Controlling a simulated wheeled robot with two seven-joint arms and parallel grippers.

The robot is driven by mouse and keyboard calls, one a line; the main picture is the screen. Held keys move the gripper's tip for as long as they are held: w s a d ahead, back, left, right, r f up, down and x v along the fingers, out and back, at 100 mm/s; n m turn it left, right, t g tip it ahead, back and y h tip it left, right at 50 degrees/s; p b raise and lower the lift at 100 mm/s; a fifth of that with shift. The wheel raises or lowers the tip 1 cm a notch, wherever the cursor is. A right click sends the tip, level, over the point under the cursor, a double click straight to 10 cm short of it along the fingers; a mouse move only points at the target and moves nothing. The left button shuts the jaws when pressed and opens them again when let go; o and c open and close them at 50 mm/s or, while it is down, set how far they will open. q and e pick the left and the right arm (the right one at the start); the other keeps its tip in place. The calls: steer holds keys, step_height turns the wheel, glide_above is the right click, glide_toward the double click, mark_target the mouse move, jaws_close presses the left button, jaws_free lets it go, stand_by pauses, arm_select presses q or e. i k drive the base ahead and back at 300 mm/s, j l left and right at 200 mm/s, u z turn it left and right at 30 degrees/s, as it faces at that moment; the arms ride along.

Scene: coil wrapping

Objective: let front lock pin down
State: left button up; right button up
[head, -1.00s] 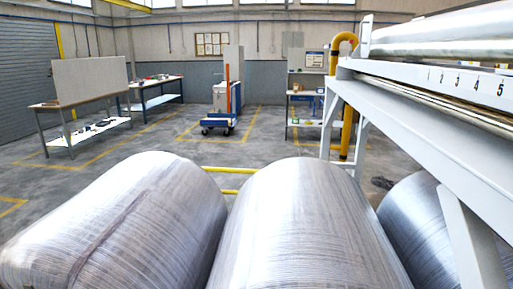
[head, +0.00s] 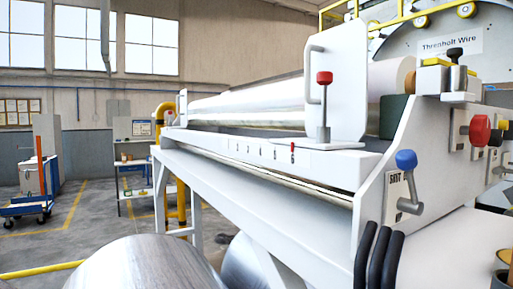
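A pin with a red knob (head: 324,78) and a grey shaft stands upright at the near end of the white machine frame (head: 240,190), in front of a white upright plate (head: 340,85). The foot of its shaft meets the numbered rail (head: 270,151); I cannot tell how far it is seated. A blue-knobbed lever (head: 406,160) sits on the end face, and another red knob (head: 480,130) is farther right. I cannot tell from a label which of these is the front lock pin. Neither of my grippers is in view.
A long metal roller (head: 250,102) lies along the machine. Black curved bars (head: 378,262) rise at the lower right.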

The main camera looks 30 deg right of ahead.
mark_target(324, 79)
steer(key=l+z, duration=0.1)
steer(key=z, duration=0.25)
steer(key=l+z, duration=0.1)
steer(key=z, duration=0.25)
steer(key=l+z, duration=0.1)
steer(key=z, duration=0.25)
steer(key=k+l, duration=0.05)
